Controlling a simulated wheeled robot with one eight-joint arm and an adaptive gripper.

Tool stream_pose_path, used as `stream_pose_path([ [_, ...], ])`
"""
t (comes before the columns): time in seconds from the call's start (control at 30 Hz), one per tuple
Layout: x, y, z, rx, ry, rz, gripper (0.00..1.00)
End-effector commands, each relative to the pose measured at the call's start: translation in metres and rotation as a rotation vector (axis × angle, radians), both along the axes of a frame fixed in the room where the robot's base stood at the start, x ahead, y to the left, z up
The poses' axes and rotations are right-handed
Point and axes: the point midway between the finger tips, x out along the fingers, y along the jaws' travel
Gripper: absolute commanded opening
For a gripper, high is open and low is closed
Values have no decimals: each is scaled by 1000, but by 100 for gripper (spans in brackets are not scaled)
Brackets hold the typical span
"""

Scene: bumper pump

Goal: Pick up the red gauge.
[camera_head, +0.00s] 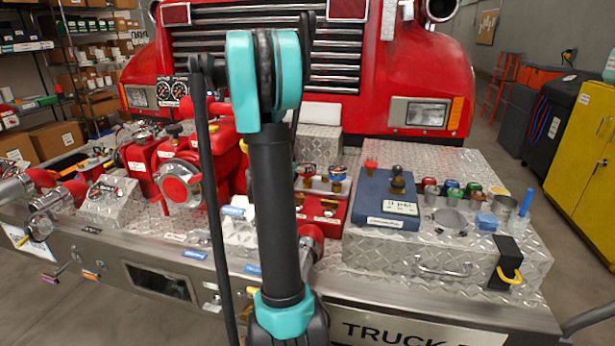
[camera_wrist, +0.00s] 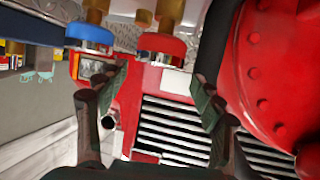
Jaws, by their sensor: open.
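The red gauge (camera_wrist: 162,46) shows in the wrist view as a red-rimmed disc on a brass stem, beyond my fingertips and roughly centred between them. In the head view, the red gauge (camera_head: 306,170) stands with its brass fitting at the red manifold block (camera_head: 320,208), just right of my arm. A similar blue gauge (camera_wrist: 90,34) is beside it, also seen in the head view (camera_head: 338,172). My gripper (camera_wrist: 160,82) is open and empty, its two dark fingers apart. My arm hides the gripper in the head view.
A blue box (camera_head: 380,205) with knobs stands right of the gauges. Several coloured caps (camera_head: 452,188) sit on the diamond-plate box at right. A red pump (camera_head: 205,150) is left of my arm. In the wrist view, a large red rounded body (camera_wrist: 275,75) is close to the right finger.

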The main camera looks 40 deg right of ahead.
Motion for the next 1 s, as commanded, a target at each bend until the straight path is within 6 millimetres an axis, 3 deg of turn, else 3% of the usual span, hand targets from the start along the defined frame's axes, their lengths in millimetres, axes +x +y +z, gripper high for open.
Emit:
stream_pose_path([
  [0.33, 12, -23, -11, 0, 0, -1, 67],
  [0.63, 28, -55, -25, 0, -1, 0, 67],
  [0.97, 31, -60, -28, 0, 0, 0, 67],
  [1.0, 31, -60, -28, 0, 0, 0, 62],
])
